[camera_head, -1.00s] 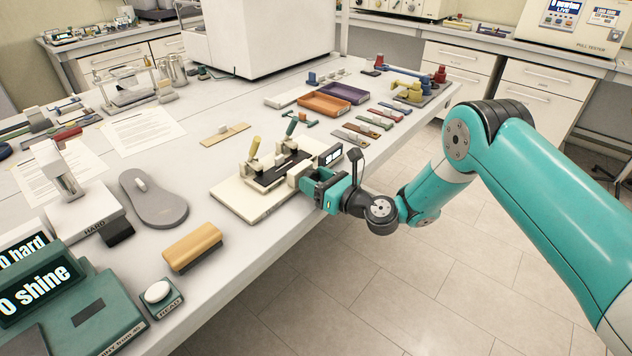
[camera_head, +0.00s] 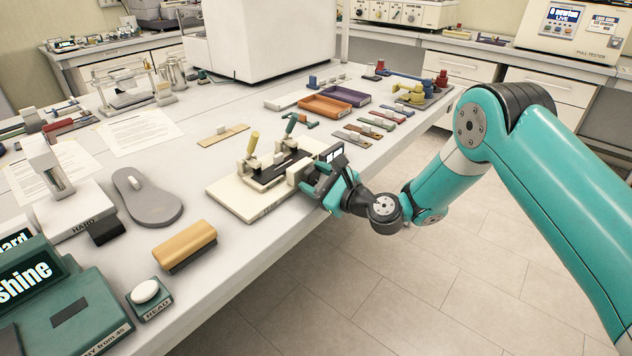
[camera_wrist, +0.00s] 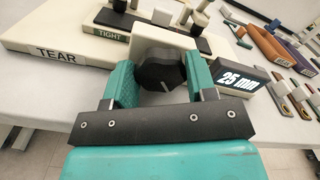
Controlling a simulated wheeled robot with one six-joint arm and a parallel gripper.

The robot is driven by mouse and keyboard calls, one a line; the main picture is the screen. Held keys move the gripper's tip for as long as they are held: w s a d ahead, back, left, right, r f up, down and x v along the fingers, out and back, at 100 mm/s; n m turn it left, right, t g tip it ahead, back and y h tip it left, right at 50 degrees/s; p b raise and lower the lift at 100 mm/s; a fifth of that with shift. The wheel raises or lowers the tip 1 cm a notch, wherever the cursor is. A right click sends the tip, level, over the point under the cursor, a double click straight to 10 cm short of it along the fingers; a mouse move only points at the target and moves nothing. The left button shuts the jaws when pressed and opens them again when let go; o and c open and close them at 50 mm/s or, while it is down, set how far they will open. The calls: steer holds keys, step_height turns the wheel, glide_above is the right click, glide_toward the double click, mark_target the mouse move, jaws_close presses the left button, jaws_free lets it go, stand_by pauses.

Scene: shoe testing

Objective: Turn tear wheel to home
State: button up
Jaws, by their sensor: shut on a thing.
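The tear tester is a cream block with a TEAR label (camera_wrist: 55,55), on the bench's front edge; its base (camera_head: 236,202) also shows in the head view. Its dark, ridged tear wheel (camera_wrist: 160,72) faces my wrist camera and has a short white mark low on its face. My gripper (camera_wrist: 157,66) is shut on the wheel, one teal finger on each side. In the head view my gripper (camera_head: 316,182) is at the tester's right end and hides the wheel. A display (camera_wrist: 232,78) beside the wheel reads 25 mm.
A wooden brush (camera_head: 184,243) and a grey sole (camera_head: 146,197) lie to the left. Open floor is in front.

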stand_by(0.4)
steer(key=o, duration=0.9)
